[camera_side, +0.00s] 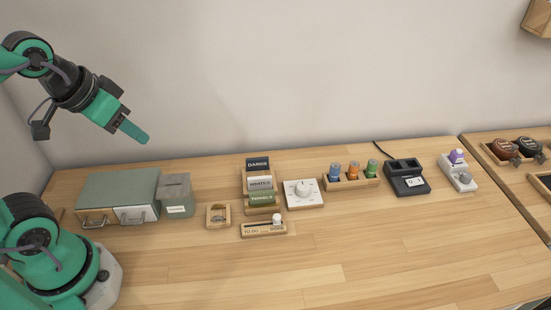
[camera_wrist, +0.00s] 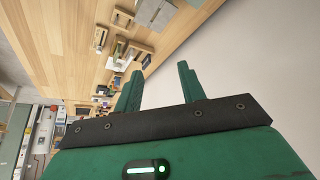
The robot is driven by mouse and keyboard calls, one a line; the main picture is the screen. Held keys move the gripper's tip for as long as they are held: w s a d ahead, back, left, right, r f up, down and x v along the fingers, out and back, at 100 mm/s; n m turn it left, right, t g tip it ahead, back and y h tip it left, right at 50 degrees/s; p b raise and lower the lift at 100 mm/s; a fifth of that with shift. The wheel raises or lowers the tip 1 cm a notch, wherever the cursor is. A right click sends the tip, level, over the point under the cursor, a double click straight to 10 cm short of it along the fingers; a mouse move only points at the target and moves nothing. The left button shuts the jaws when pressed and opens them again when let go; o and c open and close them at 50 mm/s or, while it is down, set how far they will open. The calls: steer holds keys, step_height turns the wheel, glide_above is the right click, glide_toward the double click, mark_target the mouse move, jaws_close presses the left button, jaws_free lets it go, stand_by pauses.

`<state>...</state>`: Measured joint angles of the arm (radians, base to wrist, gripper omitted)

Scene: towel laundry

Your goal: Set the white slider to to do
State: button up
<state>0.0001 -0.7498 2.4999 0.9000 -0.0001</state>
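The slider board (camera_side: 262,231) is a small wooden block on the table, with "TO DO" lettered at its left and a word that looks like "DONE" at its right. The white slider (camera_side: 277,220) is a small white knob standing at the right end of its dark slot. My gripper (camera_side: 139,134) is high above the table at the left, far from the slider and touching nothing. The wrist view shows my gripper (camera_wrist: 158,70) with its two green fingers apart and nothing between them. I cannot surely pick out the slider in the wrist view.
Label cards (camera_side: 260,184) stand in a wooden holder just behind the board. A white dial box (camera_side: 303,199) is to its right, a small wooden tray (camera_side: 218,216) to its left. A drawer cabinet (camera_side: 118,190) stands farther left. The table in front is clear.

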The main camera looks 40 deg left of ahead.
steer(key=w, duration=0.1)
steer(key=g, duration=0.6)
glide_above(277, 216)
step_height(277, 216, down, 14)
steer(key=shift+f, duration=0.1)
steer(key=shift+f, duration=3.85)
jaws_close()
